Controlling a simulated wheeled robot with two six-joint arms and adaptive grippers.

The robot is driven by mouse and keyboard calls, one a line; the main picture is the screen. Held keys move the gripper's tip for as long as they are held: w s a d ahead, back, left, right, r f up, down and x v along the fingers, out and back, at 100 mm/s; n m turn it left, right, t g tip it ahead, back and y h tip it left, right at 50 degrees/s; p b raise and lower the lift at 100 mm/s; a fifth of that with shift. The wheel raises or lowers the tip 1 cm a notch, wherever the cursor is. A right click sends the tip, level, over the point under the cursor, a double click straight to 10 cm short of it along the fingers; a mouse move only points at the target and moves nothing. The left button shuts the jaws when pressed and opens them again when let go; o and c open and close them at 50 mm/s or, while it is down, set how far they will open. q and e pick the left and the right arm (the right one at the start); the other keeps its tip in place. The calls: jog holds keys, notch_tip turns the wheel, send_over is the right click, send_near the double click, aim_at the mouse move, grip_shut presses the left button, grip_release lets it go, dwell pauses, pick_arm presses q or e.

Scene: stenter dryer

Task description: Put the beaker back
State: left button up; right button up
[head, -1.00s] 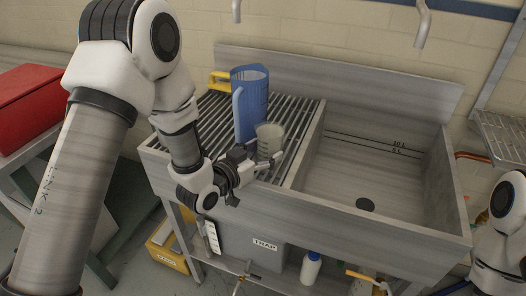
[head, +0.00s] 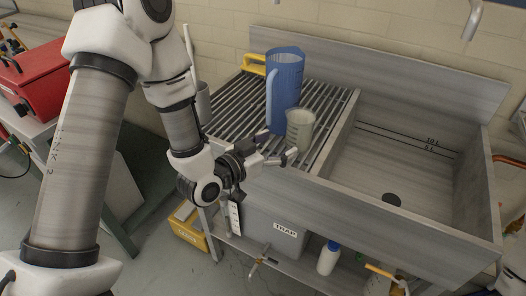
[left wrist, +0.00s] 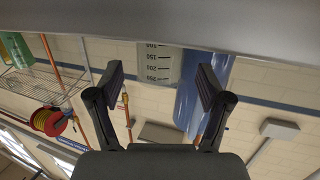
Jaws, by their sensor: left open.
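The clear beaker (head: 300,128) stands upright on the front right part of the slatted metal rack (head: 232,112), just in front of the blue jug (head: 285,82). My left gripper (head: 284,157) is open and empty, just in front of the beaker's lower part. In the left wrist view the open fingers (left wrist: 162,80) show with the beaker's graduated wall (left wrist: 158,65) beyond and between them. The blue jug (left wrist: 188,105) is behind it there. I cannot tell the exact gap between fingers and beaker.
The deep sink basin (head: 400,165) is right of the rack, behind a raised wall. A yellow-handled object (head: 254,64) lies at the rack's back. A grey cylinder (head: 203,100) is partly behind my arm. A red box (head: 45,78) stands far left. A trap box (head: 283,228) sits below.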

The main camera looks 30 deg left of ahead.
pick_arm(q)
jog(key=p+v, duration=0.6)
jog(key=p, duration=0.3)
jog(key=s+f+n+g+y, duration=0.1)
jog(key=s+f+g, duration=0.3)
jog(key=f, duration=0.4)
jog(key=s+f+g+y, duration=0.1)
jog(key=s+f+g, duration=0.35)
jog(key=f, duration=0.45)
jog(key=s+f+n+g+y, duration=0.1)
jog(key=s+f+g, duration=0.2)
jog(key=s, duration=0.4)
jog(key=s+a+f+n+g+y, duration=0.1)
jog(key=s+f+n+g+y, duration=0.1)
jog(key=s+f+g, duration=0.2)
jog(key=s, duration=0.3)
jog(key=shift+a, duration=0.3)
jog(key=shift+s, duration=0.15)
